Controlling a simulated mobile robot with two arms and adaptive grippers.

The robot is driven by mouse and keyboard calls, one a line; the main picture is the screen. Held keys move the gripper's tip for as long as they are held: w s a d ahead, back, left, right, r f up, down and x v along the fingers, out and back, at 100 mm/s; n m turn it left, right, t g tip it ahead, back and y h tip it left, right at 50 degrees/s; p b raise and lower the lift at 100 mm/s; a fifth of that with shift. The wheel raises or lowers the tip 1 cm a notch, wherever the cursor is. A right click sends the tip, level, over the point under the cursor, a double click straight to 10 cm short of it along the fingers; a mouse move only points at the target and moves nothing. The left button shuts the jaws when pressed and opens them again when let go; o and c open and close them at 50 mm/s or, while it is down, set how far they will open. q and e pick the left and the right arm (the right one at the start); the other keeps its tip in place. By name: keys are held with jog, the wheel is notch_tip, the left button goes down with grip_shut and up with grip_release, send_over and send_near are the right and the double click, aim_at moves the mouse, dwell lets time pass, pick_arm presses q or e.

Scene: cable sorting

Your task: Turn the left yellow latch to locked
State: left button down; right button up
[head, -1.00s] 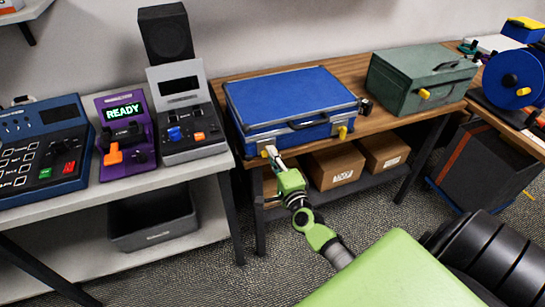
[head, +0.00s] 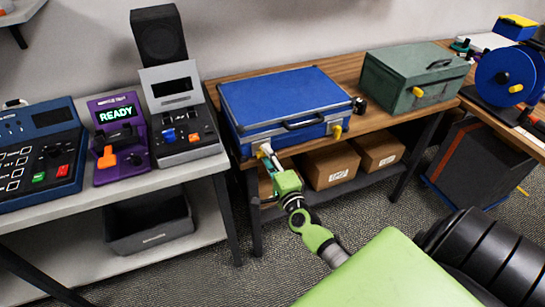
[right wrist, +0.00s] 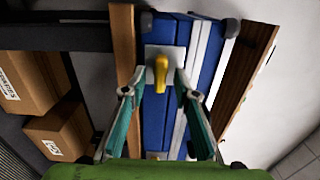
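The blue case (head: 285,95) with silver edges lies shut on the wooden bench. Its left yellow latch (head: 266,149) is at the front left, partly hidden by my right gripper (head: 268,156). In the right wrist view, this yellow latch (right wrist: 161,75) sits on a pale plate, its lever running up and down the picture. My right gripper (right wrist: 153,84) is open in front of the case, its two fingers on either side of the latch. I cannot tell whether they touch it. The case's right yellow latch (head: 337,131) is clear of the gripper. My left gripper is not in view.
A black handle (head: 304,122) lies between the latches. Cardboard boxes (head: 330,166) sit on the shelf below. A green box (head: 410,80) with a yellow latch stands to the right. A purple device (head: 122,140) reading READY stands on the grey table to the left.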

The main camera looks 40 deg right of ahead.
jog(key=v, duration=1.1)
jog(key=shift+s, duration=0.4)
jog(key=shift+a, duration=0.15)
jog(key=s+a+f+n+g+y, duration=0.1)
jog(key=s+a+f+n+g, duration=0.2)
jog(key=f, duration=0.7)
jog(key=s+a+f+n+g+y, duration=0.25)
jog(key=f+n, duration=0.25)
jog(key=f, duration=0.5)
jog(key=s+a+f+n+g+y, duration=0.1)
jog(key=s+a+f+n+g, duration=0.2)
jog(key=f, duration=0.7)
jog(key=s+a+f+n+g, duration=0.1)
jog(key=s+f+n, duration=0.3)
jog(key=s, duration=0.6)
jog(key=s+a+f+n+g, duration=0.1)
jog(key=s+f+n+g, duration=0.3)
jog(key=s+f, duration=0.4)
jog(key=s+a+f+n+g, duration=0.1)
jog(key=s+f+n+g, duration=0.2)
jog(key=s+f, duration=0.4)
jog(key=s+n, duration=0.1)
jog(key=s, duration=0.5)
jog(key=shift+f+h, duration=0.1)
jog(key=shift+h, duration=0.15)
